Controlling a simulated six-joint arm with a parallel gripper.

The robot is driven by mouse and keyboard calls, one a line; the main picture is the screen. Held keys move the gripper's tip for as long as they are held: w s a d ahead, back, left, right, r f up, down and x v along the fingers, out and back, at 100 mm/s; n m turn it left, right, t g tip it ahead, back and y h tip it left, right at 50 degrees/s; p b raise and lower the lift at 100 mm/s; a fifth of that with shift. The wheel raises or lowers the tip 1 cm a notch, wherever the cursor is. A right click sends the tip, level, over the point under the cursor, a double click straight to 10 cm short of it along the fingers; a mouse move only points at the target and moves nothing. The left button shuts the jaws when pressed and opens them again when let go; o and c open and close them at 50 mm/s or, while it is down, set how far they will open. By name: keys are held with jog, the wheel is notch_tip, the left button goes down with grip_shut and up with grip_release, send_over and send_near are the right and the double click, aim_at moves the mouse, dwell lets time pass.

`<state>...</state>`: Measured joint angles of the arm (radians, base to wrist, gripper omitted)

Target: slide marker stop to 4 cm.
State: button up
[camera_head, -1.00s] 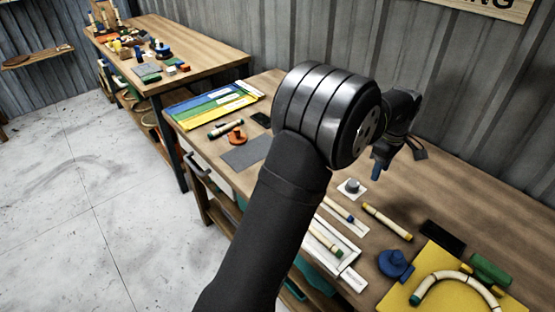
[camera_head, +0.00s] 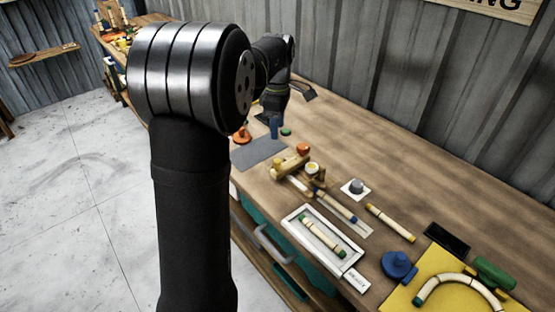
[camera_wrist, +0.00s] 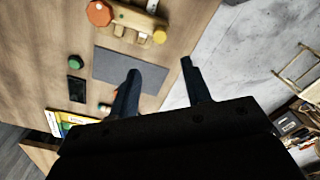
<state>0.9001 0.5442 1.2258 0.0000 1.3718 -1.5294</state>
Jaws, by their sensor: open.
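A wooden jig (camera_head: 298,170) with an orange knob and a yellow knob stands on the bench in the head view. It also shows at the top of the wrist view (camera_wrist: 128,17). I cannot tell which of its parts is the marker stop, and no centimetre marks are readable. A pale strip with a blue-ended stick (camera_head: 336,206) lies just in front of the jig. My gripper (camera_head: 274,127) is beyond the jig, near the grey mat. In the wrist view its two dark fingers (camera_wrist: 160,66) are apart with nothing between them.
A grey mat (camera_wrist: 112,65) lies beside the jig. A white tray (camera_head: 346,262) holds a stick. A loose stick (camera_head: 390,222), a blue clamp (camera_head: 398,265) and a yellow board (camera_head: 428,262) with bent rattan are at right.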

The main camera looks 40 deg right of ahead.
aim_at(278, 161)
notch_tip(278, 161, down, 13)
dwell(0.3)
grip_shut()
